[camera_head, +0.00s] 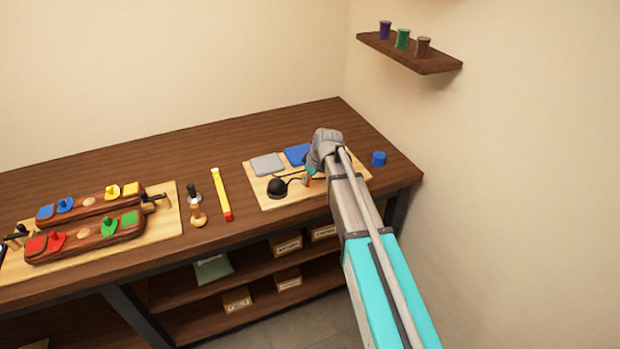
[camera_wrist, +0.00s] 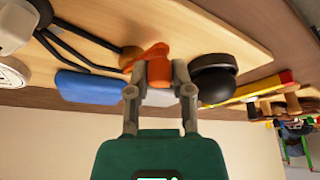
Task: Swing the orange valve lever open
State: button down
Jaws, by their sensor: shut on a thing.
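The orange valve lever (camera_wrist: 148,58) is in the middle of the wrist view, at the tips of my gripper (camera_wrist: 160,75). The fingers are closed on it. A brass-coloured fitting (camera_wrist: 130,56) sits beside the lever, and dark tubes (camera_wrist: 75,45) run from there. In the head view only a small bit of the orange lever (camera_head: 307,182) shows. My gripper (camera_head: 308,174) is over the light wooden board (camera_head: 290,208) there, and my arm hides part of that board.
A black dome (camera_head: 277,188) stands close by on the board. A grey pad (camera_head: 267,164) and a blue pad (camera_head: 297,154) lie behind. A blue cylinder (camera_head: 378,158) stands at right. A yellow-and-red bar (camera_head: 222,193) and a wooden-handled tool (camera_head: 197,212) lie left.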

jog(key=a+m, duration=0.1)
jog(key=m, duration=0.1)
jog(key=a+m+t+h, duration=0.1)
jog(key=m, duration=0.2)
jog(key=shift+w+a+h, duration=0.1)
jog(key=shift+h, duration=0.2)
jog(key=shift+w+a+m+t+h, duration=0.15)
jog(key=shift+a+m+h, duration=0.15)
jog(key=shift+m, duration=0.45)
jog(key=shift+w+a+m+t+h, duration=0.1)
jog(key=shift+w+a+m+h, duration=0.15)
jog(key=shift+m, duration=0.45)
jog(key=shift+w+a+m+t+h, duration=0.15)
jog(key=shift+m+h, duration=0.2)
jog(key=shift+m, duration=0.4)
jog(key=c, duration=0.5)
grip_release()
jog(key=shift+c, duration=0.2)
jog(key=shift+s+d+n, duration=0.15)
jog(key=shift+n, duration=0.15)
